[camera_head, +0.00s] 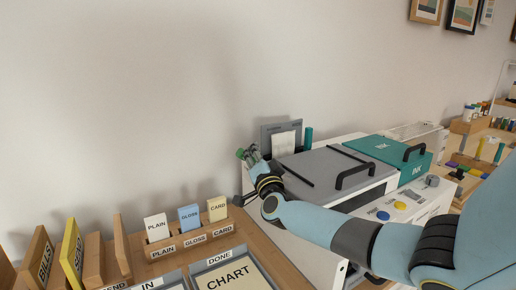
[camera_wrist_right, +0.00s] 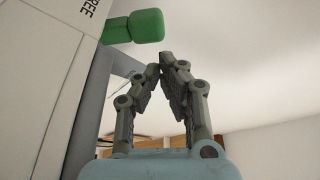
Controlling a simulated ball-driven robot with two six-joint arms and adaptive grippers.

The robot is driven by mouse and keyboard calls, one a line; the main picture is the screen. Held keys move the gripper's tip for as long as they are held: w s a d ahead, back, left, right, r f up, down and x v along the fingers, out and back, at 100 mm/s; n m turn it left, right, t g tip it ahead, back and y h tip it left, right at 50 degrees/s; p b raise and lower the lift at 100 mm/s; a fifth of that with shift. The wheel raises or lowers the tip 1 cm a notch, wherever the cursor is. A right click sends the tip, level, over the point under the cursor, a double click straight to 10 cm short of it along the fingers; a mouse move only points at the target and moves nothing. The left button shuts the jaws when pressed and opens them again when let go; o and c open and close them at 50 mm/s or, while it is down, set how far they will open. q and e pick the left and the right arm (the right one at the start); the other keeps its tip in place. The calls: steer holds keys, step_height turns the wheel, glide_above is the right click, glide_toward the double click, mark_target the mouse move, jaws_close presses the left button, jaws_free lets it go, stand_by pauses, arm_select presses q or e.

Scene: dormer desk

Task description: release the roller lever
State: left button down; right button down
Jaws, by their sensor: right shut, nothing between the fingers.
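The roller lever shows in the right wrist view as a green block-shaped handle (camera_wrist_right: 146,26) beside a white panel with lettering ending in "REE". In the head view a small green tip (camera_head: 240,153) shows at the left side of the printer (camera_head: 325,165), close to my right gripper (camera_head: 249,154). My right gripper (camera_wrist_right: 166,64) is shut and empty, with its fingertips together just below the handle in the wrist view. A gap shows between fingertips and handle. The lever's base is hidden. My left gripper is not in view.
A teal ink box (camera_head: 385,152) with a black handle sits right of the grey lid. Blue and yellow buttons (camera_head: 399,205) are on the printer front. A wall rises behind.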

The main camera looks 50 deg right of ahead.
steer(key=v, duration=0.9)
steer(key=shift+s, duration=0.2)
steer(key=shift+s+a+f, duration=0.1)
steer(key=shift+f, duration=0.1)
